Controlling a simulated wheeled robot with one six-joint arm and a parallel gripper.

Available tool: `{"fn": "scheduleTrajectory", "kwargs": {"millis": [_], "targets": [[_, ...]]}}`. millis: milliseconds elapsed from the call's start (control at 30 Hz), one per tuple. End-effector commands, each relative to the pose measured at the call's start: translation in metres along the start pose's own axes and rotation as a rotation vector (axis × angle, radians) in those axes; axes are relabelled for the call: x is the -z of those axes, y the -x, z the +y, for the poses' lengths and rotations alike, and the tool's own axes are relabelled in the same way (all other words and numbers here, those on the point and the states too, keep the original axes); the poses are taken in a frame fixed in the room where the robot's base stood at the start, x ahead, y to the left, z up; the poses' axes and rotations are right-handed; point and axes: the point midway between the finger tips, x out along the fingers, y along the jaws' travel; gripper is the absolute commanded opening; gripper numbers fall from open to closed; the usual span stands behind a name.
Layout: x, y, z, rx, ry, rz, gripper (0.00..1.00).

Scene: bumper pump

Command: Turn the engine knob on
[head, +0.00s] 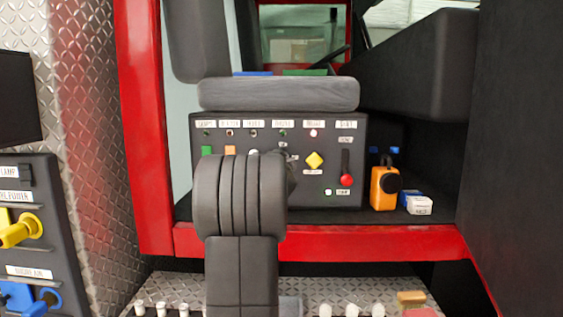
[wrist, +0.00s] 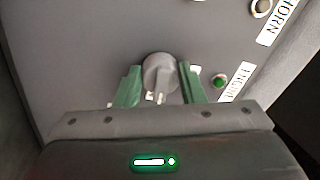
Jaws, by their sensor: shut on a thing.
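The engine knob (wrist: 160,72) is a round grey knob on a dark panel, seen in the wrist view. My gripper (wrist: 158,84) has its green fingers on either side of the knob and is shut on it. A white label reading ENGINE (wrist: 237,82) and a small round green indicator (wrist: 220,81) sit to the right of the knob. In the head view the control panel (head: 340,195) stands behind my arm, which hides the knob and most of the gripper.
A red frame bar (head: 370,242) runs below. A black side panel (head: 30,235) with yellow and blue handles is at left.

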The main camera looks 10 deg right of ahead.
Motion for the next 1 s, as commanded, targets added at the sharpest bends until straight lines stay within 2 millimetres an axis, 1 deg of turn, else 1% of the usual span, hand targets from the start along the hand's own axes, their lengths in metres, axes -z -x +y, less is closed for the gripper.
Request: {"fn": "scheduleTrajectory", "kwargs": {"millis": [300, 767, 800, 867, 900, 1000], "targets": [[-0.0002, 0.0, 0.0005, -0.003, -0.095, 0.005, 0.13], [-0.0003, 0.0, 0.0008, -0.003, -0.109, 0.006, 0.13], [-0.0003, 0.0, 0.0008, -0.003, -0.109, 0.006, 0.38], [-0.0003, 0.0, 0.0008, -0.003, -0.109, 0.006, 0.5], [-0.0003, 0.0, 0.0007, -0.003, -0.109, 0.006, 0.58], [-0.0002, 0.0, 0.0003, -0.003, -0.108, 0.006, 0.58]]}}
